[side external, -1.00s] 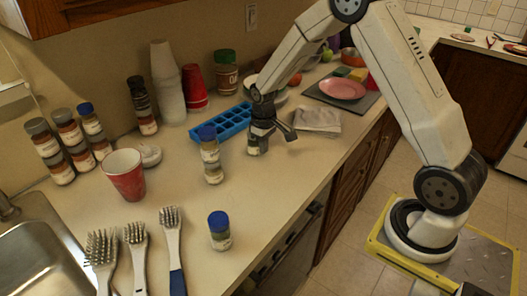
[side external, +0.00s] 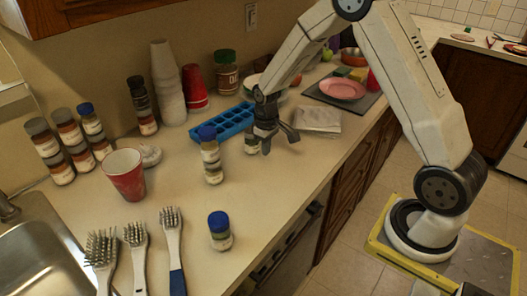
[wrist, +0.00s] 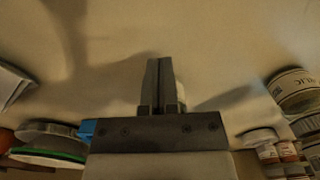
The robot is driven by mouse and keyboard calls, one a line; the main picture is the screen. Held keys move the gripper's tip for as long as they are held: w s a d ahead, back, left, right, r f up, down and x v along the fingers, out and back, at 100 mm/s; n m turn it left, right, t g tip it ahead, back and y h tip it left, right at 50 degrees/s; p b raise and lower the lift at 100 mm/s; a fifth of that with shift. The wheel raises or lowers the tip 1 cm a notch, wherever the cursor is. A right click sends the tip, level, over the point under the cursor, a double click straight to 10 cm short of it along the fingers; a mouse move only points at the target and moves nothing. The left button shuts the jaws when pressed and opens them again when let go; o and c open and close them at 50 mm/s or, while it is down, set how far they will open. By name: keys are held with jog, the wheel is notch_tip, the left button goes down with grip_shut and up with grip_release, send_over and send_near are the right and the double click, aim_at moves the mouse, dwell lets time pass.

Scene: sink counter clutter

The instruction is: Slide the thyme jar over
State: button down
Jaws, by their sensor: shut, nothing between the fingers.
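My gripper (side external: 266,138) is low over the middle of the counter, fingers pointing down. In the wrist view its fingers (wrist: 160,78) are shut together with nothing between them. A small pale jar (side external: 252,147) stands right beside the fingers, partly hidden by them. A pale rounded edge (wrist: 181,94) also shows beside the fingers in the wrist view. I cannot tell whether they touch. No label reads as thyme from here. Other candidates are the blue-lidded stack of jars (side external: 211,160) to the left and a lone blue-lidded jar (side external: 219,231) near the front edge.
A blue ice tray (side external: 225,123) lies behind my gripper. A folded cloth (side external: 318,119) lies to its right. A red cup (side external: 125,175), several brushes (side external: 137,250) and a sink (side external: 40,262) are at left.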

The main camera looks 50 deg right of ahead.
jog(key=shift+s, duration=1.05)
notch_tip(320, 180, up, 10)
jog(key=s+a+f+t, duration=0.2)
jog(key=s+a, duration=0.7)
jog(key=s, duration=0.4)
jog(key=shift+s+t, duration=0.2)
jog(key=shift+t, duration=0.1)
